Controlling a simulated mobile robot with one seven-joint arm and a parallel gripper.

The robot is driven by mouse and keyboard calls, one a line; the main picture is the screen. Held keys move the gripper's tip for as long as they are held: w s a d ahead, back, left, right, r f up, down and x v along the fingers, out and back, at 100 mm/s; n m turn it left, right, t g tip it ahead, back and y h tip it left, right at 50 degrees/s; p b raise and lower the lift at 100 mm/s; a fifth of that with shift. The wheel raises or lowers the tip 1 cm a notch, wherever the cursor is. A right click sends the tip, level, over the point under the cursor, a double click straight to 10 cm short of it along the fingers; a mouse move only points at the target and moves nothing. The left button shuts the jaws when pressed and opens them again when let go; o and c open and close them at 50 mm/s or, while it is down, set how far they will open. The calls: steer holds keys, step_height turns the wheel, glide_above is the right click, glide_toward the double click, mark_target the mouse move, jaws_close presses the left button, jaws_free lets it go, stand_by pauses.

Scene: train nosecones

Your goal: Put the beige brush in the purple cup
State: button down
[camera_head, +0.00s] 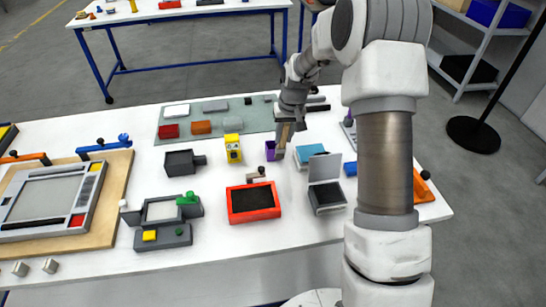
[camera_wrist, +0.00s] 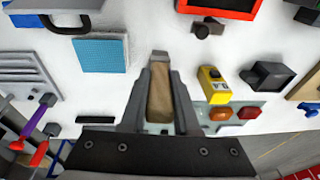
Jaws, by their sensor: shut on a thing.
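My gripper (camera_head: 285,132) is shut on the beige brush (camera_wrist: 159,104), which lies lengthwise between the two fingers in the wrist view. The brush has a tan body and a grey end that sticks out past the fingertips. The purple cup (camera_head: 270,151) stands on the white table in the head view, just left of the fingertips and partly covered by them. I cannot tell whether the brush touches the cup or is over its opening. I cannot make out the cup in the wrist view.
A yellow box-like device (camera_head: 233,148) stands left of the cup. A blue-topped block (camera_head: 311,152) and a grey open-lidded box (camera_head: 327,196) are to the right. A red tray (camera_head: 253,202) lies in front. A green mat (camera_head: 215,117) with several blocks lies behind.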

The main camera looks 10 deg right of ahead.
step_height(320, 180, up, 3)
steer(key=g+b, duration=0.1)
steer(key=g, duration=0.1)
glide_above(273, 151)
steer(key=w+d, duration=0.1)
steer(key=w, duration=0.1)
step_height(273, 151, down, 9)
steer(key=shift+w+a+h+p, duration=0.15)
steer(key=shift+a+h+p, duration=0.15)
steer(key=shift+h+p, duration=0.15)
steer(key=shift+f, duration=0.2)
steer(key=c, duration=0.7)
jaws_free()
steer(key=shift+o, duration=0.2)
